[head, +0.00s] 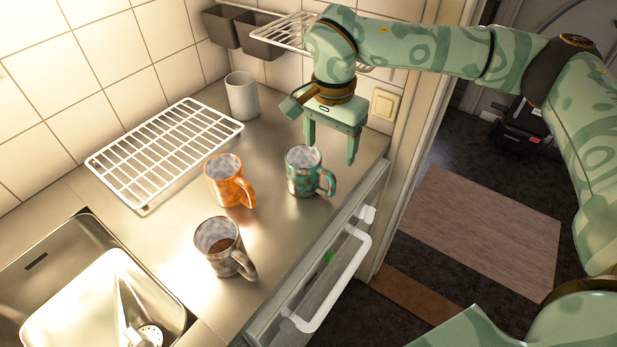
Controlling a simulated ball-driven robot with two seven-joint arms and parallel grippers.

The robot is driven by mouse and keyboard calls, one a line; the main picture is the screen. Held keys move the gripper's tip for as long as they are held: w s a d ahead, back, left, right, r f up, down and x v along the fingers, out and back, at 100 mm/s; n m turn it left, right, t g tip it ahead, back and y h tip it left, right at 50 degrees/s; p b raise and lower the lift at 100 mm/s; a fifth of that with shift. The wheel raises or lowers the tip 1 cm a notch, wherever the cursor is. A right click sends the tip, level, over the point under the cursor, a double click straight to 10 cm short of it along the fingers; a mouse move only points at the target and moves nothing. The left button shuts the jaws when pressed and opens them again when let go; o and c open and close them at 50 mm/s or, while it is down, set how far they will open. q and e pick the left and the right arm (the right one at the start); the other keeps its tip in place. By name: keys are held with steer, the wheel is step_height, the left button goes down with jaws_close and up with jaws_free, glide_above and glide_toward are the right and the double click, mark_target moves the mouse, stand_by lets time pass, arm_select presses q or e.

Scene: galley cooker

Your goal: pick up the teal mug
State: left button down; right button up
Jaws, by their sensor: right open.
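The teal mug (300,183) stands upright on the steel counter, near its right front edge, with its handle toward the right. My right gripper (331,153) is open, pointing down just above and behind the mug. Its left finger overlaps the mug's rim in the picture, and its right finger is to the right of the mug. I cannot tell whether a finger touches it. The mug is not held. My left gripper does not show.
An orange mug (226,184) and a grey-brown mug (218,248) stand left and front of the teal one. A white cup (241,97) and a white wire rack (128,185) are behind. A white rail (342,284) runs along the cooker front. A sink (62,262) is at lower left.

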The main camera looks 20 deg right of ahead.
mark_target(327, 174)
step_height(327, 174, down, 6)
steer(key=shift+f+b, duration=0.25)
steer(key=shift+b, duration=0.3)
step_height(327, 174, down, 5)
steer(key=shift+f+b, duration=0.1)
steer(key=shift+b, duration=0.7)
steer(key=shift+r, duration=0.2)
steer(key=shift+c, duration=0.7)
steer(key=c, duration=1.2)
steer(key=shift+r, duration=0.45)
steer(key=shift+c, duration=0.6)
step_height(327, 174, up, 3)
steer(key=shift+f+p, duration=0.1)
steer(key=shift+p, duration=0.65)
steer(key=s+a+r+p, duration=0.2)
steer(key=s+a+r, duration=0.7)
steer(key=s, duration=0.1)
steer(key=shift+s+r, duration=0.2)
steer(key=shift+s, duration=0.15)
